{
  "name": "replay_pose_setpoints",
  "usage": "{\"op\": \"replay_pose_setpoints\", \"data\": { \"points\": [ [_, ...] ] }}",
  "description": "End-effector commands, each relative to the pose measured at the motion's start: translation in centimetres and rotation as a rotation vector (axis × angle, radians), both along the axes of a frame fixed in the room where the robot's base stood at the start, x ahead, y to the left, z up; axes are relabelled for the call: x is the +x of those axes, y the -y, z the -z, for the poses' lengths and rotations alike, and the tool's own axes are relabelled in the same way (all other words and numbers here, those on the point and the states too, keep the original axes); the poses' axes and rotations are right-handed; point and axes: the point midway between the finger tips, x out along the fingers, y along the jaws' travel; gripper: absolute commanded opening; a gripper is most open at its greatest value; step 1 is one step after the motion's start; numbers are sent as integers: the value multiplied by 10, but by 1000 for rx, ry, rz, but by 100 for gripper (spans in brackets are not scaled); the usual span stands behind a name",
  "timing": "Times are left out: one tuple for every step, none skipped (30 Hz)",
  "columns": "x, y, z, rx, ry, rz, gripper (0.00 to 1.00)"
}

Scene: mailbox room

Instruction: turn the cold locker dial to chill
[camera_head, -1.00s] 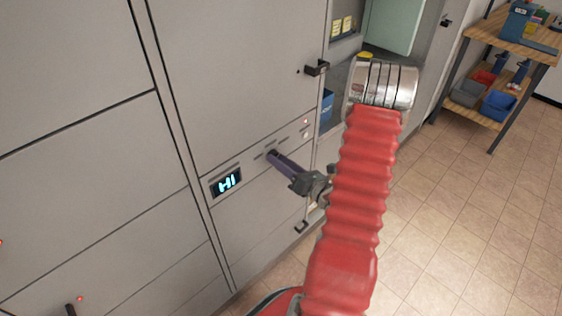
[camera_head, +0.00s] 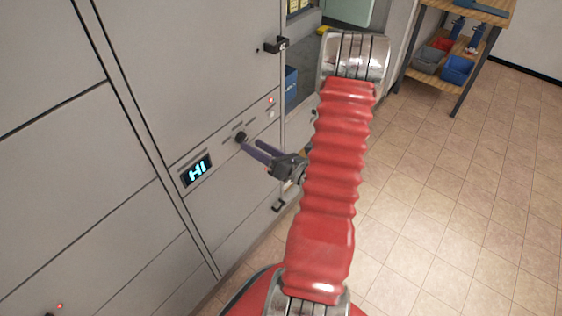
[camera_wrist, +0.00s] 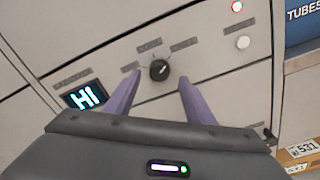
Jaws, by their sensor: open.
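The cold locker dial (camera_wrist: 159,70) is a small round black knob with a pale pointer mark, on a grey panel; the mark points up and to the right in the wrist view. Small labels sit around it, too blurred to read. The dial also shows in the head view (camera_head: 240,138). A display reading "HI" (camera_wrist: 86,96) is left of it, also in the head view (camera_head: 197,170). My gripper (camera_wrist: 153,88) is open, its purple fingers apart on either side below the dial, holding nothing. In the head view my gripper (camera_head: 253,148) is just in front of the panel.
A white button (camera_wrist: 243,42) and a red light (camera_wrist: 237,6) are right of the dial. A black door handle (camera_head: 276,45) sticks out above. A wooden shelf unit with bins (camera_head: 455,78) stands at the back right. The tiled floor (camera_head: 450,200) is clear.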

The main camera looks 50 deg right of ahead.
Motion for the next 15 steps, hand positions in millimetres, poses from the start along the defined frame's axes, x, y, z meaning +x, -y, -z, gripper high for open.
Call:
{"op": "replay_pose_setpoints", "data": {
  "points": [
    [-7, 1, 0, 0, -1, 3, 49],
    [-11, 2, 0, 0, -1, 3, 49],
    [-16, 2, 0, 0, -1, 3, 49],
    [-20, 2, 0, 0, -1, 3, 49],
    [-23, 2, 0, 1, 0, 4, 49],
    [-28, 2, 0, 1, 0, 4, 49],
    [-32, 2, 0, 1, -1, 3, 49],
    [-35, 2, 0, 1, -1, 3, 49],
    [-40, 2, 0, 1, -1, 3, 49],
    [-43, 2, 0, 1, -1, 3, 49],
    [-47, 2, 0, 0, 0, 4, 49],
    [-51, 2, 0, 0, 0, 4, 49],
    [-55, 2, 0, 0, 0, 4, 49],
    [-58, 3, 0, 0, 0, 4, 49],
    [-63, 3, 0, 0, 0, 4, 49]
  ]
}}
